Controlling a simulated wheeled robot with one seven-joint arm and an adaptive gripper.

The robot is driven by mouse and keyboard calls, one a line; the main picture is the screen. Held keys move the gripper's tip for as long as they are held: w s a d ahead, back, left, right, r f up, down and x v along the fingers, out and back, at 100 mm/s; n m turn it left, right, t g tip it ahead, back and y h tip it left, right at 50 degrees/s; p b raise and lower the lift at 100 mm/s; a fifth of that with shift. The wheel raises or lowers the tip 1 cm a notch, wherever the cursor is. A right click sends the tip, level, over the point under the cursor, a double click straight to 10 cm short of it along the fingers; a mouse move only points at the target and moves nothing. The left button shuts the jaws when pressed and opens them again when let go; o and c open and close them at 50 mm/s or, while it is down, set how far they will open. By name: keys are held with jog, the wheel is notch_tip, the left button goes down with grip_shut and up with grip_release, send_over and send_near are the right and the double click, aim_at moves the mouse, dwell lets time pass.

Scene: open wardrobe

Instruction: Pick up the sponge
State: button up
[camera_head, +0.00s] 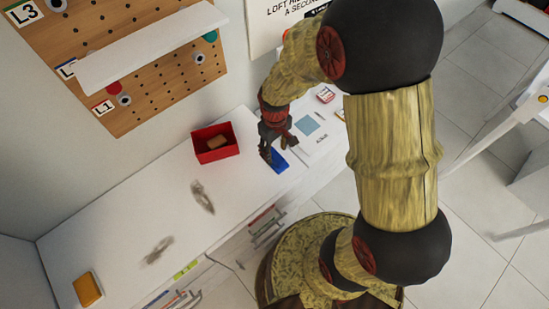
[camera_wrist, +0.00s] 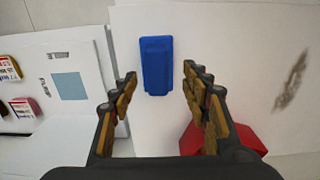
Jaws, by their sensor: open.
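My gripper (camera_head: 277,143) is open above the white work surface, near the red box. In the wrist view its fingers (camera_wrist: 160,80) stand on either side of a blue block-like object (camera_wrist: 156,62), which lies between and beyond the tips, apart from them. The blue object also shows below my gripper in the head view (camera_head: 278,161). An orange block (camera_head: 87,289) that looks like a sponge lies at the near left end of the surface, far from my gripper. A brown block (camera_head: 217,141) lies in the red box. I cannot tell for certain which is the sponge.
The red box (camera_head: 226,151) stands left of my gripper and shows partly behind a finger in the wrist view (camera_wrist: 250,138). Papers and small boxes (camera_head: 325,95) lie beyond it. A pegboard (camera_head: 150,70) hangs above.

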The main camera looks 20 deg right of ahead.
aim_at(275, 155)
jog(key=f, duration=0.1)
jog(key=f+b, duration=0.1)
jog(key=f, duration=0.3)
jog(key=shift+w+d+b, duration=0.15)
jog(key=shift+w+b, duration=0.15)
jog(key=shift+b, duration=0.1)
jog(key=c, duration=0.4)
jog(key=shift+s, duration=0.1)
jog(key=c, duration=0.7)
grip_shut()
